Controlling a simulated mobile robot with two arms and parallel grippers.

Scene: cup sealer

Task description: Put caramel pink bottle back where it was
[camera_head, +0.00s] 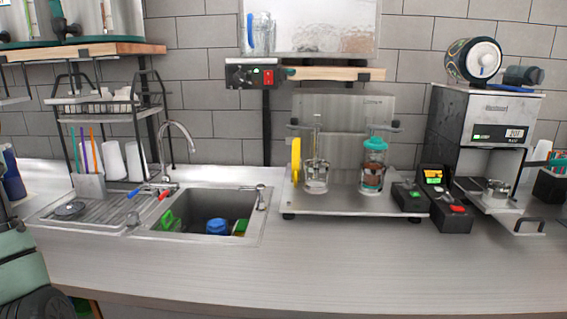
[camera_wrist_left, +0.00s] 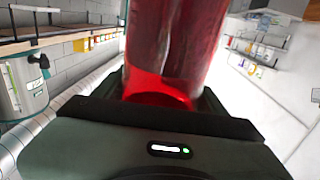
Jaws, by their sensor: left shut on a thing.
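In the left wrist view, a translucent red-pink bottle (camera_wrist_left: 178,45) stands large between the jaws of my left gripper (camera_wrist_left: 160,105), which is shut on it. Its upper part runs out of the picture at the top, so its cap and any label are hidden. Part of my left arm shows at the left edge of the head view, but the gripper and bottle do not show there. My right gripper is in neither view.
A long counter (camera_head: 300,270) has bare room along its front. It carries a sink (camera_head: 205,215), a dish rack (camera_head: 110,110), a metal stand (camera_head: 340,190) with two glass vessels and a coffee machine (camera_head: 480,135). The left wrist view shows wall shelves (camera_wrist_left: 60,37) with small coloured items.

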